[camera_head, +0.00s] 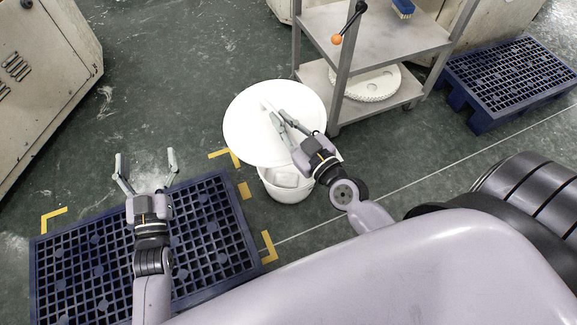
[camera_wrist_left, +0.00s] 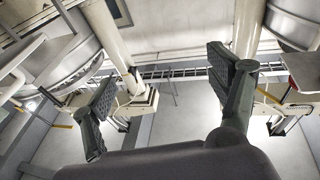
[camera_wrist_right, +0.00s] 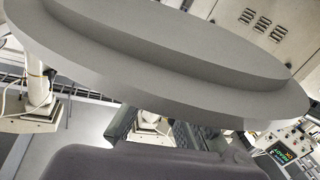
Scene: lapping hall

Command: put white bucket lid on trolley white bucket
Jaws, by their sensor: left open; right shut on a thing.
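The white bucket lid (camera_head: 255,125) is a round white disc held by my right gripper (camera_head: 274,116). The lid's underside and stepped rim fill the upper part of the right wrist view (camera_wrist_right: 170,60). The white bucket (camera_head: 288,187) stands below the lid, and the lid hides much of its mouth in the head view. Something pale shows inside the bucket. I cannot tell whether the lid touches the rim; it looks raised and offset to the upper left. My left gripper (camera_head: 146,166) is open and empty, above the floor by the blue pallet.
A blue pallet (camera_head: 215,203) lies at the lower left inside yellow floor marks. A grey metal trolley (camera_head: 385,45) stands behind the bucket, with a white round part (camera_head: 372,84) on its lower shelf. Another blue pallet (camera_head: 500,90) is at the right. Green floor is open at the upper left.

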